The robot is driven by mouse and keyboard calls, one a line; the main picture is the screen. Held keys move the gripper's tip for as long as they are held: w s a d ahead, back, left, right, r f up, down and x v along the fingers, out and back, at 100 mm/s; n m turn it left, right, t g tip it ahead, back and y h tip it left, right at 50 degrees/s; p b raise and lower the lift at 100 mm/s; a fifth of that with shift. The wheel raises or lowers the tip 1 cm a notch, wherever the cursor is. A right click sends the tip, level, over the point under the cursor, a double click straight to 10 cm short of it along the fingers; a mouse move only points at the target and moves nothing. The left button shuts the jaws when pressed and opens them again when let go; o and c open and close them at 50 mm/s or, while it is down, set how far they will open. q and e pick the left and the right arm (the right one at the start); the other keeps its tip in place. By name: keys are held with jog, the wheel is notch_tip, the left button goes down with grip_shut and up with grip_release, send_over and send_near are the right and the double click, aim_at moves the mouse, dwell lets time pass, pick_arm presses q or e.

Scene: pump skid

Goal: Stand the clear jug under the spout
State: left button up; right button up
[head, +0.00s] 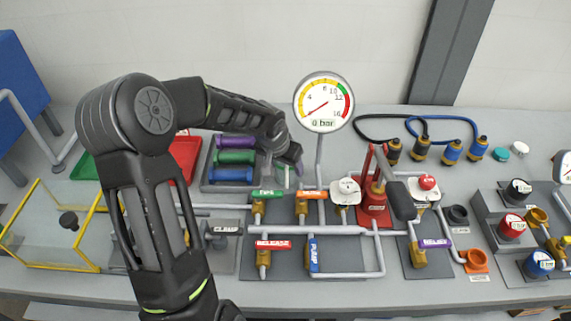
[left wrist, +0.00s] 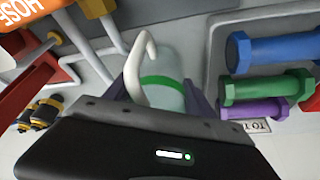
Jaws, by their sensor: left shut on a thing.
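The clear jug (left wrist: 168,92), a pale see-through vessel with a green band, is between the fingers of my left gripper (left wrist: 160,98) in the left wrist view. A white curved handle (left wrist: 132,72) shows beside it. The gripper is shut on the jug; its dark body hides the jug's near part. In the head view, my left gripper (head: 288,165) is behind the pipework, beside the tray of coloured handles, and only a small pale part of the jug (head: 281,178) shows. I cannot make out the spout for certain. My right gripper is not in view.
A grey tray (head: 205,187) holds purple, green and blue handles left of the gripper. The pressure gauge (head: 323,102) stands on a post to the right. Pipes and labelled valves (head: 270,244) fill the front. A red hand pump (head: 374,205) stands right of centre.

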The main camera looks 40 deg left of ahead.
pick_arm(q)
jog(key=o, duration=0.9)
jog(key=shift+f, duration=0.15)
jog(key=o, duration=0.5)
jog(key=shift+r, duration=0.2)
jog(key=shift+r, duration=0.15)
jog(key=v, duration=1.1)
jog(key=shift+s+r, duration=0.25)
jog(key=shift+r, duration=0.05)
